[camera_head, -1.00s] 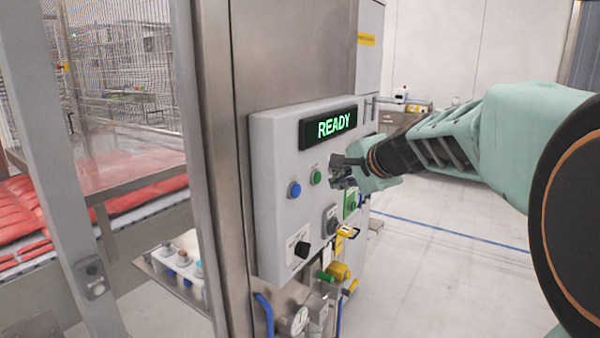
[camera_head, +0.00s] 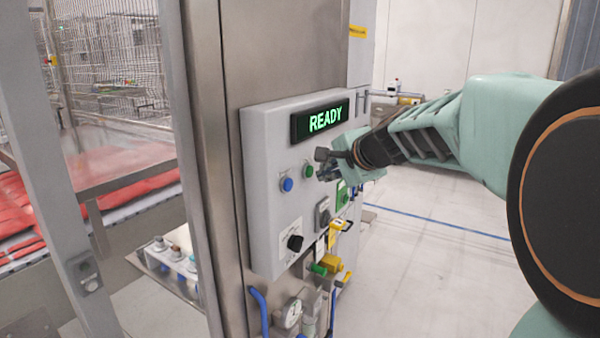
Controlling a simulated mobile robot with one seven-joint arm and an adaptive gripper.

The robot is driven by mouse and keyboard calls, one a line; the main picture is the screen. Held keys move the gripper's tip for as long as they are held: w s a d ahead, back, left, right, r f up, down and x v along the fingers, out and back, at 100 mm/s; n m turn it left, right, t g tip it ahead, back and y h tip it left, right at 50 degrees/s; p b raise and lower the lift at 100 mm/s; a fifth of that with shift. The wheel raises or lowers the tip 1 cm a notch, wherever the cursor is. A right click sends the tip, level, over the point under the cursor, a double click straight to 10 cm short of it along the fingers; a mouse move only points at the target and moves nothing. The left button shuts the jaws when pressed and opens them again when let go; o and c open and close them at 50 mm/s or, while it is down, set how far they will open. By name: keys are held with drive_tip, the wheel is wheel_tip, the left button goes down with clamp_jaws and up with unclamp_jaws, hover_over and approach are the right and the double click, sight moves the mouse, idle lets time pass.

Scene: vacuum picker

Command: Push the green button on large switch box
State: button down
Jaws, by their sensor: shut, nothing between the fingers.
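The large grey switch box (camera_head: 266,205) is mounted on a steel column, with a lit green READY display (camera_head: 325,121) at its top. The green button (camera_head: 308,171) sits below the display, to the right of and slightly above a blue button (camera_head: 287,184). My gripper (camera_head: 322,166) is shut and empty, close to the right of the green button in the picture. My gripper and wrist hide part of the box's right side.
A black knob (camera_head: 295,243) and a switch (camera_head: 324,213) sit lower on the box. Yellow fittings (camera_head: 333,264), a gauge (camera_head: 292,314) and blue hoses (camera_head: 260,312) are below. A fence post (camera_head: 50,140) stands left; open floor (camera_head: 440,260) lies right.

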drive_tip(key=shift+a, duration=0.1)
idle(0.6)
drive_tip(key=shift+w+a, duration=0.25)
drive_tip(key=shift+a, duration=0.05)
drive_tip(key=shift+w+a, duration=0.2)
drive_tip(key=shift+a, duration=0.1)
idle(0.6)
idle(0.4)
drive_tip(key=shift+s+d+b, duration=0.3)
drive_tip(key=shift+s+d, duration=0.15)
drive_tip(key=shift+d, duration=0.2)
drive_tip(key=shift+d, duration=0.1)
drive_tip(key=s+d+b, duration=0.1)
drive_tip(key=d, duration=0.1)
drive_tip(key=s+d+b, duration=0.1)
drive_tip(key=s, duration=0.1)
drive_tip(key=shift+d+b, duration=0.4)
